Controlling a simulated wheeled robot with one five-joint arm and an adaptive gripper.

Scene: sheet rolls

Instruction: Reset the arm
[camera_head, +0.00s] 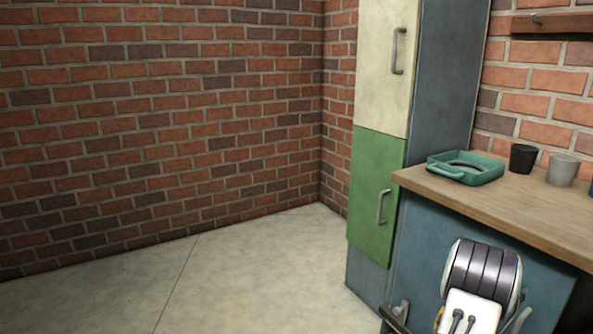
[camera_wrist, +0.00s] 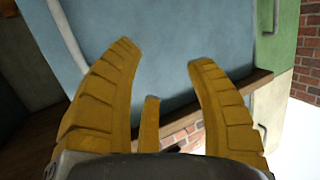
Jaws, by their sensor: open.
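My gripper (camera_wrist: 168,75) shows in the wrist view with its yellow ridged fingers spread apart. Nothing is between them. Beyond the fingers is a blue cabinet front (camera_wrist: 160,40). In the head view part of my arm (camera_head: 480,285) stands at the lower right, in front of the blue counter front (camera_head: 420,255). The gripper's fingers cannot be made out in the head view.
A wooden counter (camera_head: 500,208) holds a green tray (camera_head: 483,172), a black cup (camera_head: 522,158) and a grey cup (camera_head: 562,169). A tall cabinet has a cream door (camera_head: 380,70) and a green door (camera_head: 372,190), both closed. The floor (camera_head: 235,270) at left is clear.

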